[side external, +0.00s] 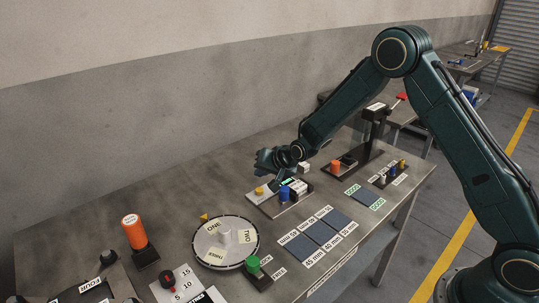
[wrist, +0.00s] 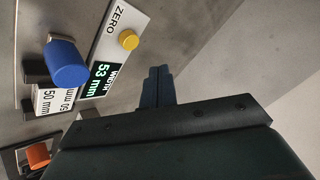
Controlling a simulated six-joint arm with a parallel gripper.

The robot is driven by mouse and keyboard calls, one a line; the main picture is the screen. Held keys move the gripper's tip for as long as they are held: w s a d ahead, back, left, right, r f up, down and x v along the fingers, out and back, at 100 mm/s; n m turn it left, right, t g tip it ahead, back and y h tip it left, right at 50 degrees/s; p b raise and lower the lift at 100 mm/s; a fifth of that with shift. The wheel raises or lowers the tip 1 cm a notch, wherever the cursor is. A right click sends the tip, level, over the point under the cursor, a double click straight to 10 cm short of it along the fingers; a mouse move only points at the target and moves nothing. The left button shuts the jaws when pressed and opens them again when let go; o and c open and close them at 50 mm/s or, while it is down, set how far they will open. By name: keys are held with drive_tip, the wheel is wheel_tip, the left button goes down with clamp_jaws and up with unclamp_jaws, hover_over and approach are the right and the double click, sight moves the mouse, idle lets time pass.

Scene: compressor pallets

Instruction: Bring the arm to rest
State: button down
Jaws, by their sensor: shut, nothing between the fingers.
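My dark green arm reaches over the grey workbench (side external: 150,192) in the side view. My gripper (side external: 276,184) hangs just above the width gauge (side external: 266,205), at its back edge. In the wrist view my gripper (wrist: 158,84) shows its fingers together with nothing between them. The gauge there has a yellow button (wrist: 128,39) marked ZERO and a lit display (wrist: 102,80) reading 53 mm. A blue cylinder (wrist: 68,64) stands at the gauge, apart from my fingers; it also shows in the side view (side external: 284,194).
A round dial plate (side external: 211,254) with labelled sectors, a green knob (side external: 252,264) and an orange cylinder (side external: 134,232) stand at the front left. Dark blue pads (side external: 321,233) lie right of the gauge. A black stand (side external: 374,128) rises behind. The bench's back left is clear.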

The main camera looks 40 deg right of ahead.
idle(0.5)
drive_tip(key=s+d+r+n+g, duration=0.15)
drive_tip(key=s+r+n, duration=0.25)
drive_tip(key=s+r, duration=1.45)
drive_tip(key=s+r+n+g, duration=0.1)
drive_tip(key=s+r+n, duration=0.1)
drive_tip(key=s, duration=1)
drive_tip(key=s+d+r+n+g+h, duration=0.1)
drive_tip(key=s+r, duration=0.2)
drive_tip(key=s, duration=0.8)
drive_tip(key=shift+s+r+n, duration=0.2)
drive_tip(key=shift+s+n, duration=0.15)
drive_tip(key=shift+n, duration=0.05)
drive_tip(key=shift+w, duration=0.1)
